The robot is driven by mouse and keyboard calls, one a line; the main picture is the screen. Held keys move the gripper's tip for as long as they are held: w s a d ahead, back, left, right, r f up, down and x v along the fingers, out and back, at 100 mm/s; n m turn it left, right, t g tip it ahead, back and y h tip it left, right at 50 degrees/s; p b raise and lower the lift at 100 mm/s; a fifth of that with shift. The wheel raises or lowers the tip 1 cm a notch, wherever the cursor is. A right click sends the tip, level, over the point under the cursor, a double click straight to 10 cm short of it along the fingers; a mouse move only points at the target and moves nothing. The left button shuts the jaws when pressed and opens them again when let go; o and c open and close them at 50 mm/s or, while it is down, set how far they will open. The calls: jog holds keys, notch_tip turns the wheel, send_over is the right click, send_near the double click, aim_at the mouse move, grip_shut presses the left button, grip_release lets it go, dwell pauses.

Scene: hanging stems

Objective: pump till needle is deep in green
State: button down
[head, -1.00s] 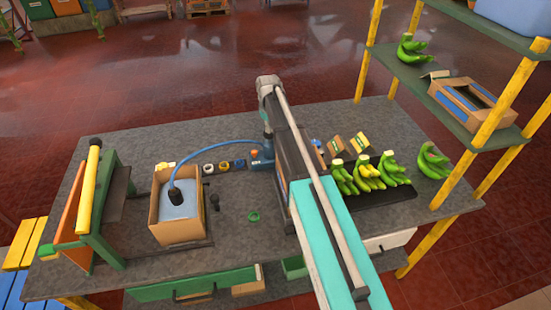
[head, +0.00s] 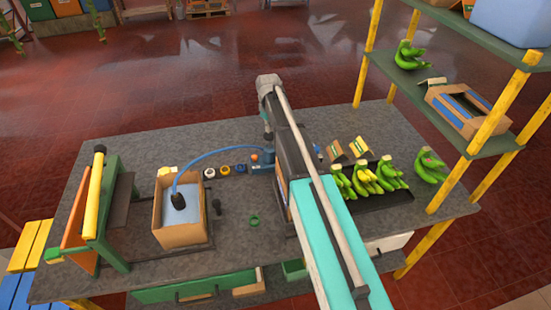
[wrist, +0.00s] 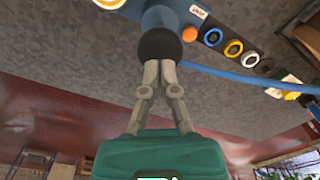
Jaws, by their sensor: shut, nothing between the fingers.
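The blue pump (head: 264,158) stands on the grey bench, mostly behind my arm in the head view. In the wrist view the pump (wrist: 160,17) has a dark round knob (wrist: 160,46) and an orange button (wrist: 189,33). My gripper (wrist: 160,65) is shut and empty, its fingertips at the knob; I cannot tell whether they press it. Only the orange rim of a round dial (wrist: 108,2) shows at the top edge, so its needle and green zone are hidden. A blue hose (head: 215,155) runs to a black nozzle (head: 178,201) on a pale blue bag (head: 193,208) inside a cardboard box (head: 182,237).
Several coloured rings (head: 224,170) lie beside the pump. A green ring (head: 254,220) and a dark peg (head: 217,207) lie in front. Banana bunches (head: 366,178) rest on a black tray to the right. A yellow-post shelf (head: 480,140) stands at the right edge of the bench.

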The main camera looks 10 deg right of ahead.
jog(key=shift+r, duration=0.15)
notch_tip(320, 180, up, 8)
jog(key=p, duration=0.8)
dwell(0.5)
jog(key=shift+f, duration=0.2)
dwell(0.4)
